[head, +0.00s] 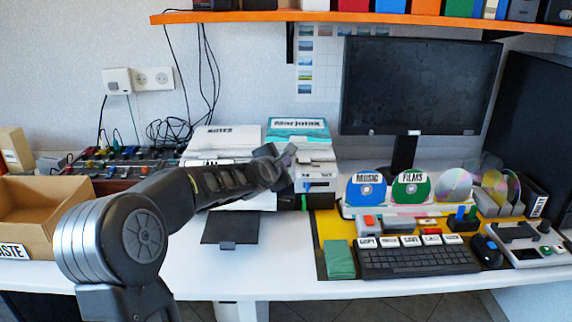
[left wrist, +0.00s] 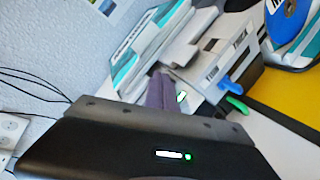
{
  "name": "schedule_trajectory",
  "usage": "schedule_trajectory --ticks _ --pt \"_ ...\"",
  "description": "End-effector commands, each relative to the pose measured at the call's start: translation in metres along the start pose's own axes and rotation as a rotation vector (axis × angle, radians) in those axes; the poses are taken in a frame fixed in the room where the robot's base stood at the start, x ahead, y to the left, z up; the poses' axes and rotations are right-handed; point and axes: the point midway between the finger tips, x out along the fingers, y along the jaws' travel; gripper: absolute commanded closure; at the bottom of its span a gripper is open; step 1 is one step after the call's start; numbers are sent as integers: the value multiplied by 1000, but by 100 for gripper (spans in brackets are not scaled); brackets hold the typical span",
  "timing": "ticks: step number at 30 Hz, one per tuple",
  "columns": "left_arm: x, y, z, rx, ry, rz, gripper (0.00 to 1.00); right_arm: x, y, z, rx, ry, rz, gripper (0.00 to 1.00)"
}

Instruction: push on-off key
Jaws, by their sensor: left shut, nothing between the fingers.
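My left gripper (head: 288,158) reaches in from the left, shut and empty, in front of a white and grey device (head: 318,168) at the back of the table. The device also shows in the left wrist view (left wrist: 222,62), with a blue tab (left wrist: 225,84) and a green tab (left wrist: 238,105) on its side. The shut fingers (left wrist: 162,92) point toward the device, and a small white and green mark shows beside them. I cannot tell whether they touch it. I cannot make out which part is the on-off key; it may be hidden. My right gripper is not in view.
A monitor (head: 418,85) stands at the back. Discs, a keyboard (head: 418,262), a mouse (head: 486,251) and a control box (head: 525,244) lie to the right. A cardboard box (head: 40,215) is at the left. An orange shelf (head: 370,18) hangs above. The front table strip is clear.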

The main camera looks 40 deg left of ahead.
Motion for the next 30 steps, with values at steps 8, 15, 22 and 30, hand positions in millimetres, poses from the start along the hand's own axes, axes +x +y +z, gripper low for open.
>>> schedule_trajectory --ticks 8,15,22,30 --pt "1 -1 -1 0 0 0 100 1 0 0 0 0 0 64" --pt "-6 5 5 2 0 0 100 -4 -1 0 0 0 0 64" --pt "-12 9 9 0 -1 0 100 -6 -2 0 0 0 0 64" --pt "-12 8 9 0 -1 0 100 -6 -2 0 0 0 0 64"
